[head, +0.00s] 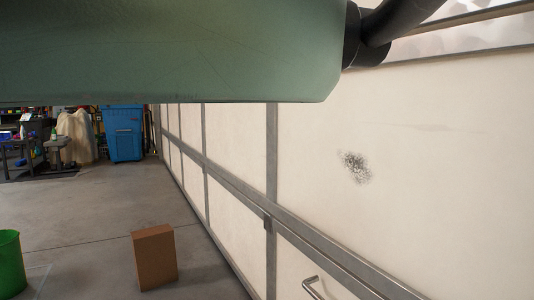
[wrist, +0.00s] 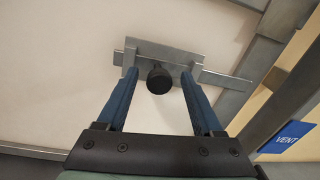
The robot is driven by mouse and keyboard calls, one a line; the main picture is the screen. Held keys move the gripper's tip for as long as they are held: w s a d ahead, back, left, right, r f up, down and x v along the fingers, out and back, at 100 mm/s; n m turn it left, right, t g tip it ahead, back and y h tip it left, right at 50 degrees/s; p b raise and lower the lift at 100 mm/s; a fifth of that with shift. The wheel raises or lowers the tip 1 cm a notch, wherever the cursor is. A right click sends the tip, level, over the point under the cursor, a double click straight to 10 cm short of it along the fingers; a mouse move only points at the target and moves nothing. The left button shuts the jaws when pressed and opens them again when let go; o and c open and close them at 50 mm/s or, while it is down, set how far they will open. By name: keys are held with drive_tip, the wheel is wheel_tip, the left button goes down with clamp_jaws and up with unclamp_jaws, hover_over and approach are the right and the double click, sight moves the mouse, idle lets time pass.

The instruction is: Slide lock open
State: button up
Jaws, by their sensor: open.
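The slide lock (wrist: 150,52) shows in the wrist view as a grey metal plate on a pale panel, tilted in the picture. Its flat bar (wrist: 225,80) sticks out past the plate on both sides, further to the right. A round black knob (wrist: 158,82) stands out from the plate. My gripper (wrist: 159,73) is open, its two blue fingers on either side of the knob in the picture. A gap shows on each side, so no finger visibly touches it. How deep the fingertips reach along the knob is hard to tell. In the head view the lock and gripper are not seen.
A panelled wall or door (head: 420,150) with grey framing runs along the right in the head view, with a metal handle (head: 312,287) low on it. A cardboard box (head: 154,257), green bucket (head: 9,263) and blue bin (head: 123,134) stand on otherwise mostly clear floor.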

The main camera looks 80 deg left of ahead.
drive_tip(key=shift+v, duration=2.95)
drive_tip(key=w+d+r+n+t+y+p, duration=0.25)
drive_tip(key=r+n+p, duration=0.45)
drive_tip(key=r, duration=1.5)
drive_tip(key=w+d+r+n+t+y+p, duration=0.1)
drive_tip(key=w+r+n+t+y+p, duration=0.2)
drive_tip(key=r+n, duration=1.4)
drive_tip(key=s+d+r+n+t+h+p, duration=0.1)
drive_tip(key=s+d+r+n+h+p, duration=0.35)
drive_tip(key=r, duration=0.95)
drive_tip(key=s+d+r+n+t+h+p, duration=0.15)
drive_tip(key=d+r+p, duration=0.45)
drive_tip(key=r, duration=0.8)
drive_tip(key=s+d+r+n+t+h+p, duration=0.2)
drive_tip(key=s+d+r+h+p, duration=0.3)
drive_tip(key=r, duration=0.9)
wheel_tip(320, 180, up, 35)
drive_tip(key=w+y+p, duration=0.1)
drive_tip(key=p, duration=3.2)
drive_tip(key=shift+d+p, duration=0.3)
drive_tip(key=shift+p, duration=0.05)
